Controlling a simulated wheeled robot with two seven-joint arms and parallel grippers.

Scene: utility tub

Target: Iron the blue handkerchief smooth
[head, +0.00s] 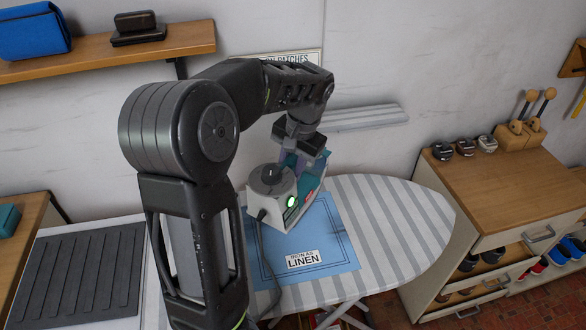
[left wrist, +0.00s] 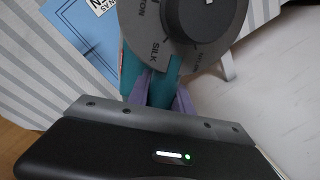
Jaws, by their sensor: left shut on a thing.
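The blue handkerchief (head: 318,236) lies flat on the striped ironing board (head: 410,215), with a white label reading "IRON AS LINEN" (head: 302,259). The white and teal iron (head: 278,209) is over its upper part; I cannot tell whether it touches the cloth. The iron has a lit green light and a grey dial (head: 270,177). In the left wrist view the dial (left wrist: 225,45) shows "SILK" nearest the handle. My left gripper (head: 297,158) is shut on the teal handle (left wrist: 153,85), its purple fingers on either side. My right gripper is out of view.
The iron's grey cord (head: 264,262) runs down across the cloth's left side. A black ribbed mat (head: 82,275) lies at left. A wooden cabinet (head: 505,185) with shoes stands right of the board. The board's right end is clear.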

